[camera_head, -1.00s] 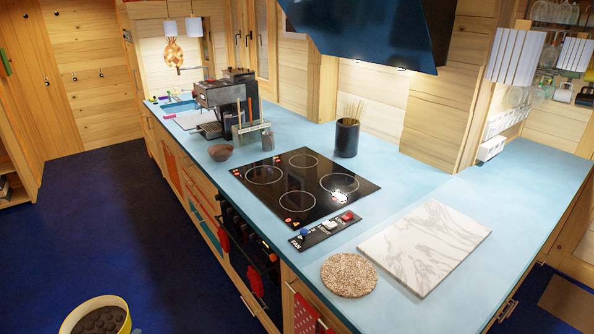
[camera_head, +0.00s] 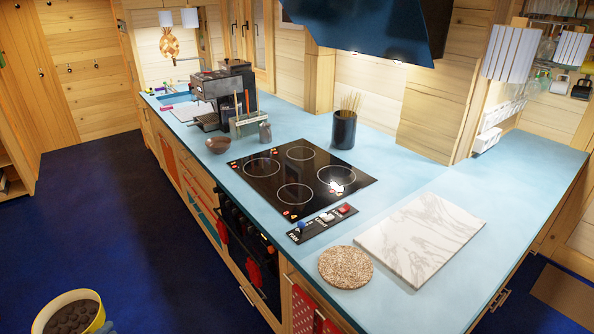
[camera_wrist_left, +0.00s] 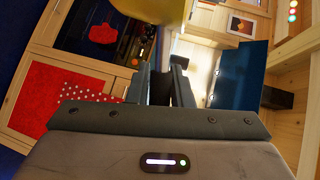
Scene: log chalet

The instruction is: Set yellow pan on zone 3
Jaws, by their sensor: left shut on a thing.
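The yellow pan (camera_head: 98,322) shows at the bottom left corner of the head view, over the dark blue floor and cut by the frame edge; its inside is dark. A yellow surface also shows at the top of the left wrist view (camera_wrist_left: 150,14). My left gripper (camera_wrist_left: 172,72) is shut on the pan; the grip itself is partly hidden. The black cooktop (camera_head: 347,192) lies in the counter with several white ring zones, all bare. I cannot read which ring is zone 3. My right gripper is not in view.
A control strip (camera_head: 322,223) lies before the cooktop. A cork trivet (camera_head: 345,267) and marble board (camera_head: 420,240) lie to its right. The dark hood (camera_head: 370,28) hangs above.

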